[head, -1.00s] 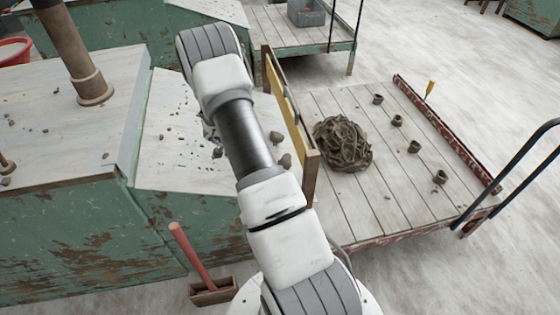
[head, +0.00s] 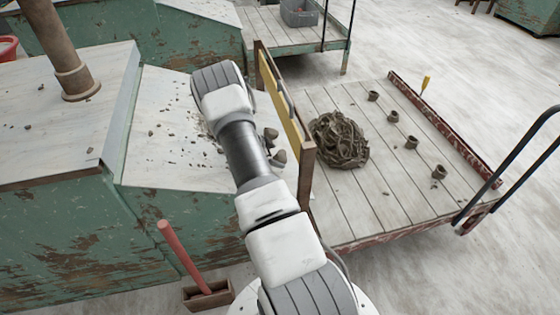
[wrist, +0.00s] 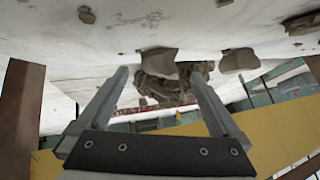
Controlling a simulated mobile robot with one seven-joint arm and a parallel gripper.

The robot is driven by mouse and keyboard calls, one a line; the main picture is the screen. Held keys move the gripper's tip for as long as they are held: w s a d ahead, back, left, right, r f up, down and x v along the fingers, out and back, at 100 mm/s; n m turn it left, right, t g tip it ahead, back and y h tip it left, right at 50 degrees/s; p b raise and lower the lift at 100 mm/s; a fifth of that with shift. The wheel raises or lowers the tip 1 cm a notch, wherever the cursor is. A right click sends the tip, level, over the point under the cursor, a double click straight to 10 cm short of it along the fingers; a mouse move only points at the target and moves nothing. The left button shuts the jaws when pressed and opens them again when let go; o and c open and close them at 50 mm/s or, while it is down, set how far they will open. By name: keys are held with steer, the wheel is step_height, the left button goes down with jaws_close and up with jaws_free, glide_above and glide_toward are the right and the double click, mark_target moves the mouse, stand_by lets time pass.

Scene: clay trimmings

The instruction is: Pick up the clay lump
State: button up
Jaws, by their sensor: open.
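Two grey-brown clay lumps sit on the pale tabletop just right of my arm in the head view, a farther one (head: 270,135) and a nearer one (head: 278,157). The wrist view appears upside down, with the tabletop along the top. There my gripper (wrist: 158,82) is open and empty. One lump (wrist: 158,62) shows between and beyond its fingertips, and another (wrist: 240,60) shows to the right. I cannot tell which lump matches which across the views. The gripper is hidden behind my arm in the head view.
A yellow board (head: 280,95) in a wooden frame stands along the tabletop's right edge. Beyond it, a slatted cart (head: 400,185) carries a tangled brown heap (head: 338,140) and several small pots. Crumbs (head: 185,135) lie on the tabletop. A thick post (head: 65,55) stands at left.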

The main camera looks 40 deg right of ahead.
mark_target(279, 156)
steer(key=x, duration=0.3)
steer(key=shift+f+b, duration=0.15)
steer(key=shift+b, duration=0.2)
steer(key=shift+a, duration=0.1)
steer(key=c, duration=1.4)
steer(key=shift+c, duration=0.4)
steer(key=shift+r, duration=0.2)
